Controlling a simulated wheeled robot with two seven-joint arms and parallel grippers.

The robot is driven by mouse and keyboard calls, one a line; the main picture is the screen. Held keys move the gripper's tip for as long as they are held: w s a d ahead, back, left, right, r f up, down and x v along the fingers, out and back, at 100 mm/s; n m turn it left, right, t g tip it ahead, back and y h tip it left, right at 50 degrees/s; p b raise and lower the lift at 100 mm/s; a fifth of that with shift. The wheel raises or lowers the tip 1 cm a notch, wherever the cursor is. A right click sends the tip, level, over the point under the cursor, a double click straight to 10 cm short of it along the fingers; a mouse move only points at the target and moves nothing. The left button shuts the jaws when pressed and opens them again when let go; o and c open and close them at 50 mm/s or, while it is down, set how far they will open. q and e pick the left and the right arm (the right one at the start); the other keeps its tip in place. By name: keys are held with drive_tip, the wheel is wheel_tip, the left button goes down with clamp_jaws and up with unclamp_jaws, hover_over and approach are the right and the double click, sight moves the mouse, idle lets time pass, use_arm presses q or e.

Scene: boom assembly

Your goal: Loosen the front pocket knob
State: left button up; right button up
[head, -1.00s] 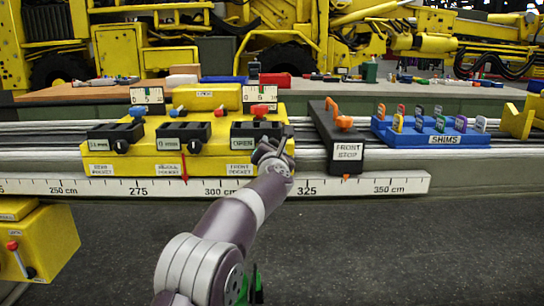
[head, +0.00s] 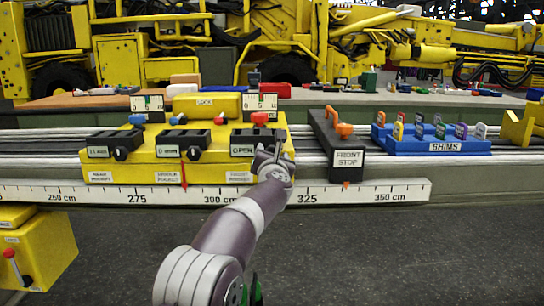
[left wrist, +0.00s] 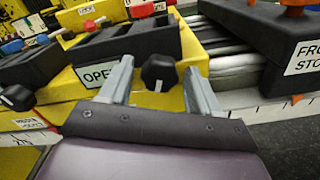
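The front pocket (head: 243,142) is a black block on the yellow fixture (head: 140,174), with an OPEN label on its face. Its black knob (left wrist: 159,73), with a white mark, shows in the left wrist view. My left gripper (head: 272,151) is at the right end of this block. In the left wrist view its two fingers (left wrist: 160,68) are apart, one on each side of the knob, with visible gaps. I cannot tell how deep the knob sits between them. In the head view the gripper hides the knob. My right gripper is not in view.
The black front stop (head: 348,160), with an orange lever, stands just right of my left gripper. The blue shims rack (head: 410,147) is further right. Two other black pocket blocks (head: 115,143) with knobs are to the left. A white ruler (head: 110,194) runs along the front.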

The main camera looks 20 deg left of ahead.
use_arm(q)
drive_tip(key=shift+s, duration=0.1)
drive_tip(key=b+v, duration=0.2)
drive_tip(key=v, duration=1)
drive_tip(key=shift+s, duration=0.25)
drive_tip(key=shift+d, duration=0.1)
